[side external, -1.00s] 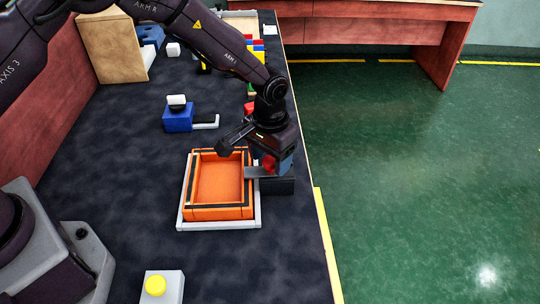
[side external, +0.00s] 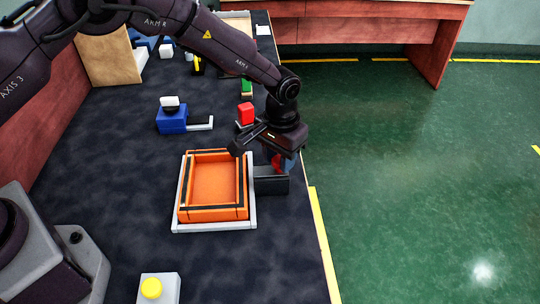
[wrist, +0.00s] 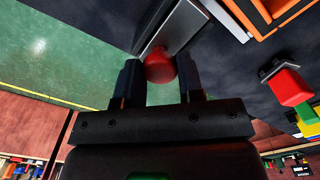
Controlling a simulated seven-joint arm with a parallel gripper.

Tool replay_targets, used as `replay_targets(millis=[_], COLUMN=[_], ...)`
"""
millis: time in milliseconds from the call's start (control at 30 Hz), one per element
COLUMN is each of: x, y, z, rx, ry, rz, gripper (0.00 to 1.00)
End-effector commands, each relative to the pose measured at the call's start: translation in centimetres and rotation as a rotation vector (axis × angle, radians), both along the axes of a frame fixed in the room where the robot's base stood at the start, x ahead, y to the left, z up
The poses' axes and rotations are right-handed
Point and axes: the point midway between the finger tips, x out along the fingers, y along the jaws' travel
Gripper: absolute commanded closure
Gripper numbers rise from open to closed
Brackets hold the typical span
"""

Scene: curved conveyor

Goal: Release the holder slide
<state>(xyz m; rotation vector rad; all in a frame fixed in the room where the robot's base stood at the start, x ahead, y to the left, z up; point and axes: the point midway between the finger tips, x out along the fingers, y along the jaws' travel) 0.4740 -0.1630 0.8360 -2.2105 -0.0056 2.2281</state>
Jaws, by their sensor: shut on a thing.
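My gripper (wrist: 158,72) has its fingers on either side of a rounded red knob (wrist: 160,66) and is shut on it. The knob sits at the end of a grey slide plate (wrist: 178,28). In the side external view my gripper (side external: 279,160) is low beside the right edge of the orange tray (side external: 214,183), over a dark holder block (side external: 271,184). My wrist partly hides the knob there. The orange tray sits in a pale frame (side external: 178,205); its corner also shows in the wrist view (wrist: 262,18).
A red block (side external: 246,112) stands behind my gripper, with coloured blocks farther back. A blue block with a white top (side external: 172,120) is left of it. A yellow button box (side external: 158,288) is in front. The table's right edge is close to my gripper.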

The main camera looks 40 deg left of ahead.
Motion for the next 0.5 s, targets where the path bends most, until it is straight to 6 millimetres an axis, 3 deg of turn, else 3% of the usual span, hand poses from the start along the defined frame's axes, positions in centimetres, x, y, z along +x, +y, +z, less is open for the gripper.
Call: replay_targets(millis=[267, 300, 400, 500], x=[0.39, 0.41, 0.36, 0.32], y=[-0.44, -0.47, -0.42, -0.36], z=[0.07, 0.08, 0.08, 0.07], rx=[-0.009, -0.010, -0.009, -0.008], ry=[-0.016, -0.017, -0.015, -0.013], rz=[-0.002, -0.002, -0.002, -0.001], gripper=[1.00, 0.58, 0.39, 0.39])
